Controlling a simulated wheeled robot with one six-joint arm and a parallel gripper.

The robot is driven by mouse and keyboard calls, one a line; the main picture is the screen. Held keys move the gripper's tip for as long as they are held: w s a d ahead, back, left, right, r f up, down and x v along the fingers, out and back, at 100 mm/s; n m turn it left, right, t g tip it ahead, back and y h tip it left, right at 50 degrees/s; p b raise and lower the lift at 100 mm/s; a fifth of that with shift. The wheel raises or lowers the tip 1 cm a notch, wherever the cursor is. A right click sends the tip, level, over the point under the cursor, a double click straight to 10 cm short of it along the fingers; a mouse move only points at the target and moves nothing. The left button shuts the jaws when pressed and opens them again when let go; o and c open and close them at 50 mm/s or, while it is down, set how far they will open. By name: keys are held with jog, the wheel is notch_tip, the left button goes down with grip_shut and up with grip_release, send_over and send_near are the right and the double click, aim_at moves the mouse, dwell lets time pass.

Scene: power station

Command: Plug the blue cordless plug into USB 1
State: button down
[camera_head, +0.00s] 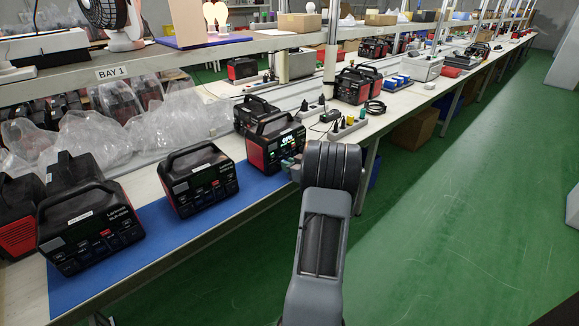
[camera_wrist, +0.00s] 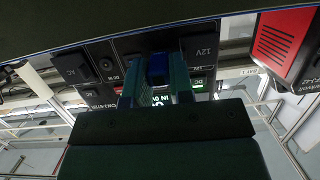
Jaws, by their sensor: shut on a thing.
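The black-and-red power station (camera_head: 262,137) with a lit green display stands on the blue mat at the bench's front edge. My gripper (camera_head: 291,167) is right in front of its panel, partly hidden by my own arm. In the wrist view, which is upside down, my gripper (camera_wrist: 157,92) is shut on the blue plug (camera_wrist: 158,68), which sits between the two teal fingers. The plug's far end faces the power station's front panel (camera_wrist: 122,48). Whether it touches or enters a socket cannot be told. USB 1 cannot be made out; the fingers and plug cover that part of the panel.
Two more power stations (camera_head: 198,178) stand to the left on the blue mat (camera_head: 150,243). A white power strip (camera_head: 348,130) with plugs lies behind to the right. A shelf (camera_head: 250,45) runs above the bench. The green floor (camera_head: 450,200) at right is clear.

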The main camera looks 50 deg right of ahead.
jog(key=shift+w, duration=0.2)
dwell(0.6)
jog(key=c, duration=1)
grip_release()
jog(key=shift+c, duration=0.2)
jog(key=shift+o, duration=0.6)
jog(key=p+v, duration=0.2)
jog(key=v, duration=1.2)
jog(key=shift+w, duration=0.1)
